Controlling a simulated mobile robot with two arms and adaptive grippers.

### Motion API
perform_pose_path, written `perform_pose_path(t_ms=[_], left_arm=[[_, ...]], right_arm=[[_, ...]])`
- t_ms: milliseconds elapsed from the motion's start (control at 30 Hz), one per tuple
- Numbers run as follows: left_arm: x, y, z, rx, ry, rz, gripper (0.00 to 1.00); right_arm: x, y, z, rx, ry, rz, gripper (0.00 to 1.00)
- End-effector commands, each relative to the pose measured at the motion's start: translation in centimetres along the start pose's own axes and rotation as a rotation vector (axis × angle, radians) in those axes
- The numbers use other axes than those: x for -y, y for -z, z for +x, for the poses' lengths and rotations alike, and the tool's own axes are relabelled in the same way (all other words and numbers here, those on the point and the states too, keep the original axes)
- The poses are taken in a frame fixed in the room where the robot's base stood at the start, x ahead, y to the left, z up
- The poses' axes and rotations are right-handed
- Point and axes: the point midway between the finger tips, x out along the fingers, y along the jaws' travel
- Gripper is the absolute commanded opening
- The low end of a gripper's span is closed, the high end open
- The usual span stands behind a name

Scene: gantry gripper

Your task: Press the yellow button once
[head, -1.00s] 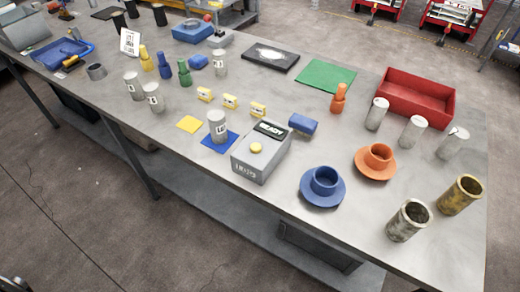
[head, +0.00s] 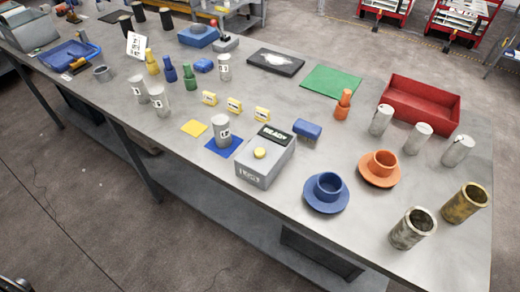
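The yellow button (head: 260,153) is a small round knob on the sloped top of a grey box (head: 265,172). The box stands near the front edge of the grey table. A dark display (head: 273,135) with light lettering, apparently "READY", sits on the box behind the button. Nothing covers the button. Neither of my grippers can be made out in the head view.
A grey canister (head: 221,131) on a blue mat (head: 224,147) stands just left of the box. A blue block (head: 307,129) lies behind it at the right. A blue cup (head: 328,186) on a saucer stands at its right. Several cans stand farther right.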

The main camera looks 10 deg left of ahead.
Motion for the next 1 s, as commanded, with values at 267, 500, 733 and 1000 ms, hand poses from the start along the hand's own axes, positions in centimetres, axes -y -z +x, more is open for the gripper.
perform_pose_path(t_ms=[267,500,733,1000], left_arm=[[0.0,-0.03,0.0,0.0,0.0,0.0,0.0],[0.0,-0.05,0.0,0.001,0.0,0.0,0.0],[0.0,-0.07,0.0,0.001,0.0,0.0,0.0],[0.0,-0.08,0.0,0.002,0.0,0.0,0.0]], right_arm=[[0.12,0.02,0.0,0.0,0.001,0.0,0.4],[0.27,0.05,0.0,-0.001,0.003,0.001,0.4],[0.28,0.05,0.0,-0.001,0.003,0.001,0.4],[0.28,0.05,0.0,0.0,0.003,0.0,0.4]])
